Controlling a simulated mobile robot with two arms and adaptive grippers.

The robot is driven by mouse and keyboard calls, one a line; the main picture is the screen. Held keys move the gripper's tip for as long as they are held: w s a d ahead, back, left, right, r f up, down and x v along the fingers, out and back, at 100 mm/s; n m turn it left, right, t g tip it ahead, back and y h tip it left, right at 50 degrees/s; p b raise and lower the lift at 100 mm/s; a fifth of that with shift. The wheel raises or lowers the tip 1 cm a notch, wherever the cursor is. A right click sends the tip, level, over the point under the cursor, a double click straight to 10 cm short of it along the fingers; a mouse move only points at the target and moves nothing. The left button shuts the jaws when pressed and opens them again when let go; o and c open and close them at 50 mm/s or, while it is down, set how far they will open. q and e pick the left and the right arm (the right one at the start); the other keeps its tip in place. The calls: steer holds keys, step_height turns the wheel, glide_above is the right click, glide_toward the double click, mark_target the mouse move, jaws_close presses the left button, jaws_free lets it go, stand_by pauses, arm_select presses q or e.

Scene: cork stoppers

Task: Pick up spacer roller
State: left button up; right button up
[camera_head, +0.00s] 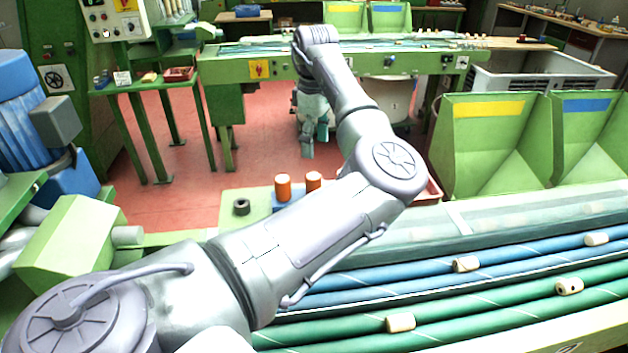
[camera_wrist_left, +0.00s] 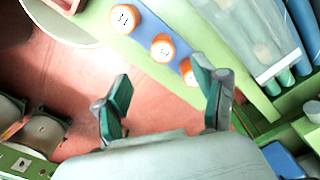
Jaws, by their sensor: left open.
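Orange rollers (camera_head: 283,187) stand upright on a blue holder (camera_head: 283,207) beside my left arm's elbow; I take these for the spacer rollers. A second orange roller (camera_head: 314,180) is partly hidden by my arm. In the left wrist view three orange rollers with pale, marked ends (camera_wrist_left: 162,47) sit in a diagonal row; the third is partly covered by a finger. My left gripper (camera_head: 307,146) hangs with fingers down over the red floor, beyond the rollers. In the left wrist view the gripper (camera_wrist_left: 165,100) is open and empty. My right gripper is not in view.
A dark ring (camera_head: 241,207) lies left of the blue holder. Blue and green conveyor tubes (camera_head: 450,295) carry several corks at the front right. Green bins (camera_head: 490,140) stand behind them. A far green bench (camera_head: 228,70) and a grey crate (camera_head: 545,72) are behind. The red floor is open.

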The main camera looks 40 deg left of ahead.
mark_target(313, 176)
arm_select(q)
steer(key=f, duration=0.6)
steer(key=f+p, duration=0.1)
steer(key=f, duration=0.4)
steer(key=shift+s+a+f, duration=0.15)
steer(key=shift+s+f, duration=0.05)
steer(key=shift+f, duration=0.15)
steer(key=c, duration=1.3)
